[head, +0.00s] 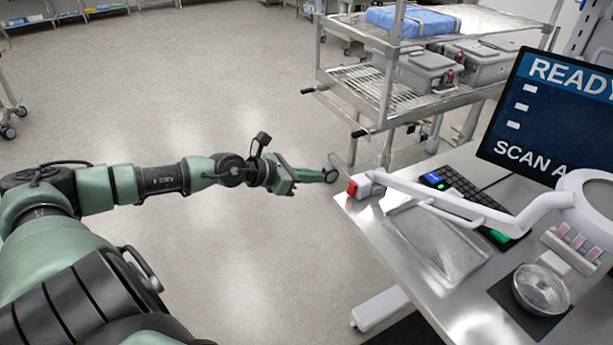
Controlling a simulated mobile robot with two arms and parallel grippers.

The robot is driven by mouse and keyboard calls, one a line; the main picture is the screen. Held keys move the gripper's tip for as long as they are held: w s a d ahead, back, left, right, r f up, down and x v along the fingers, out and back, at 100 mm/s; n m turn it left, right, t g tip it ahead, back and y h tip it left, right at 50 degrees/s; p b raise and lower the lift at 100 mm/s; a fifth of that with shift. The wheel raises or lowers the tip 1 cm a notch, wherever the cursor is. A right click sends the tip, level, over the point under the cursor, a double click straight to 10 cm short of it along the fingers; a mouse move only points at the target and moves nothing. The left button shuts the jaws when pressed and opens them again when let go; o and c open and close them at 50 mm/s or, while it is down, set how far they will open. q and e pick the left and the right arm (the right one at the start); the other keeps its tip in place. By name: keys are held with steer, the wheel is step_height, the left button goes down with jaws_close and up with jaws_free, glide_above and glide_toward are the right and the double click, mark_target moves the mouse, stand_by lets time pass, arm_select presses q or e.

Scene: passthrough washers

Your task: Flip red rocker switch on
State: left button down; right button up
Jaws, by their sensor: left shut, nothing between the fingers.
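Whether the rocker is on or off is too small to tell. My left gripper (329,175) is shut and empty, pointing right, with its tip just left of the switch in the picture. A small gap seems to show between the fingertips and the red rocker. My right gripper is not in view.
The white lamp arm (455,207) reaches across the table (372,222). A keyboard (462,190), a clear bag (437,243), a glass bowl (541,290) and a monitor (553,118) are on the right. A wire cart (376,92) with grey bins stands behind.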

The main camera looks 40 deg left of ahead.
arm_select(q)
steer(key=shift+s+a+r, duration=0.35)
steer(key=shift+s+r, duration=0.45)
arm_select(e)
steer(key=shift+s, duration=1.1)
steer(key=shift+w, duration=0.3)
